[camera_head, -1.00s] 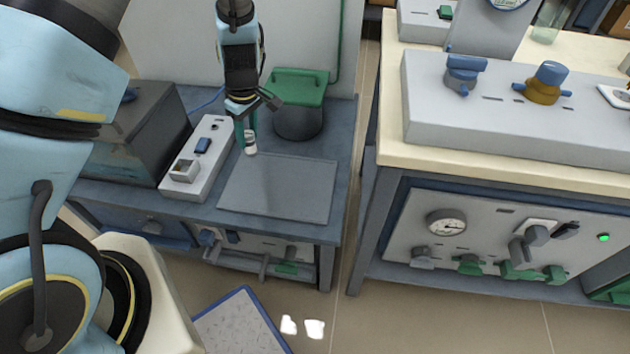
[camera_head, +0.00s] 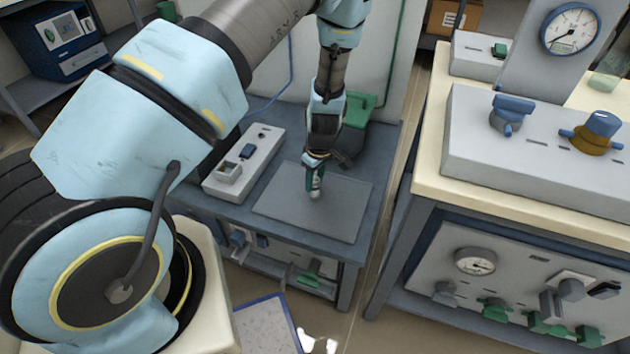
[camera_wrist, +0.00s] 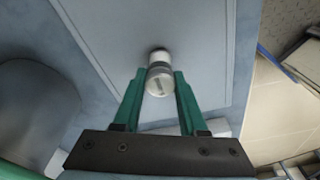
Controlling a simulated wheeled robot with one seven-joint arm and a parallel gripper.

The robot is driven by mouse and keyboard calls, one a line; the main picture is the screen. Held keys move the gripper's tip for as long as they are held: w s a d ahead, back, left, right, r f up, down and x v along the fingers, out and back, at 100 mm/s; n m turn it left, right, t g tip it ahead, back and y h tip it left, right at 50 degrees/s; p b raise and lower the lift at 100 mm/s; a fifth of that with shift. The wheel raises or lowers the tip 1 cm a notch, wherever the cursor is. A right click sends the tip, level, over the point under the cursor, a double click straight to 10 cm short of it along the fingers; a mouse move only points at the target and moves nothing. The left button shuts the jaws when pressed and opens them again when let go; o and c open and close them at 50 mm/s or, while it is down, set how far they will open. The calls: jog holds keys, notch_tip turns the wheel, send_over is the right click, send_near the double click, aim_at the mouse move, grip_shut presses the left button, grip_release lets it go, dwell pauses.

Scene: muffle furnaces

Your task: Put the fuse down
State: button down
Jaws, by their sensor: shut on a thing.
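The fuse (camera_wrist: 159,72) is a small cylinder with a white end and a metal cap. It is held between the green fingers of my gripper (camera_wrist: 158,84) in the wrist view. In the head view the fuse (camera_head: 315,193) shows at the tips of my gripper (camera_head: 314,182), over the grey mat (camera_head: 345,212) on the low blue-grey bench. I cannot tell whether the fuse touches the mat.
A grey box with a blue switch and a square socket (camera_head: 229,171) stands left of the mat. A cream-topped bench (camera_head: 432,165) with a control panel is to the right. The mat is otherwise bare.

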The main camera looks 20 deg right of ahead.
aim_at(318, 182)
jog(key=shift+f, duration=0.25)
jog(key=shift+c, duration=2.3)
grip_release()
notch_tip(318, 182, up, 12)
jog(key=s, duration=0.1)
jog(key=shift+d, duration=0.25)
jog(key=s+a+r+m, duration=0.1)
jog(key=a+r+m, duration=0.1)
jog(key=a+r, duration=0.4)
jog(key=s+a+r+m, duration=0.1)
jog(key=a+r, duration=0.6)
jog(key=a, duration=0.7)
jog(key=s+a+r+m, duration=0.1)
jog(key=a+r+m, duration=0.2)
jog(key=a+r, duration=0.4)
jog(key=a, duration=0.3)
jog(key=shift+a+h, duration=0.35)
jog(key=shift+h, duration=0.05)
jog(key=shift+r, duration=0.15)
